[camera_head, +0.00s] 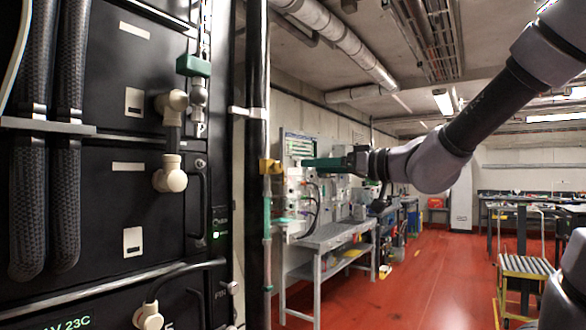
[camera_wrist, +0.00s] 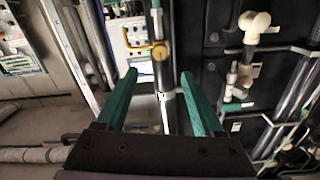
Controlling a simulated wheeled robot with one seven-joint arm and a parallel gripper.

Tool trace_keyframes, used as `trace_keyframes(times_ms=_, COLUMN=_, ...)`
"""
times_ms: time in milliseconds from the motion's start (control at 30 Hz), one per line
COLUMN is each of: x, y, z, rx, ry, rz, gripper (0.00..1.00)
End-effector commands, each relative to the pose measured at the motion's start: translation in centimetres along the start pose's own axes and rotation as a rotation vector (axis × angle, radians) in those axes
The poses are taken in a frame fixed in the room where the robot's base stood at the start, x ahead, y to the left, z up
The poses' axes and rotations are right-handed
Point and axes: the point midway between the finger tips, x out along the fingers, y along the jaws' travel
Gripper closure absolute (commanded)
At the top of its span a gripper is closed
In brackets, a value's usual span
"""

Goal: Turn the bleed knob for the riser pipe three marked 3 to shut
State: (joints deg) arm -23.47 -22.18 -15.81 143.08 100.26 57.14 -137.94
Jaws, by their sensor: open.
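A brass-yellow knob (camera_head: 268,167) sits on a slim vertical pipe (camera_head: 267,225) beside the black cabinet in the head view. In the wrist view the knob (camera_wrist: 160,51) shows as a round brass piece on the pipe, beyond my fingertips and between their lines. I cannot read a mark 3 on the pipe. My gripper (camera_head: 306,162) has green fingers that point left toward the knob, with a gap between them in the head view. In the wrist view my gripper (camera_wrist: 159,74) is open and empty, its two fingers well apart.
The black cabinet (camera_head: 120,205) with cream elbow fittings (camera_head: 170,178) and thick hoses (camera_head: 66,130) stands at left. A thick dark pipe (camera_head: 256,70) runs close by the knob. A workbench (camera_head: 333,236) stands behind. Red floor (camera_head: 420,275) is clear at middle right.

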Motion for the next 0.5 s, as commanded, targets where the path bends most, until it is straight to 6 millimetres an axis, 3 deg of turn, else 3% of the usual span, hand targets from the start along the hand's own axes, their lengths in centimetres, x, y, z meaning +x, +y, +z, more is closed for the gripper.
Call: trace_keyframes(times_ms=500, x=8.7, y=-0.1, z=0.2, rx=0.000, ry=-0.005, rz=-0.004, gripper=0.31)
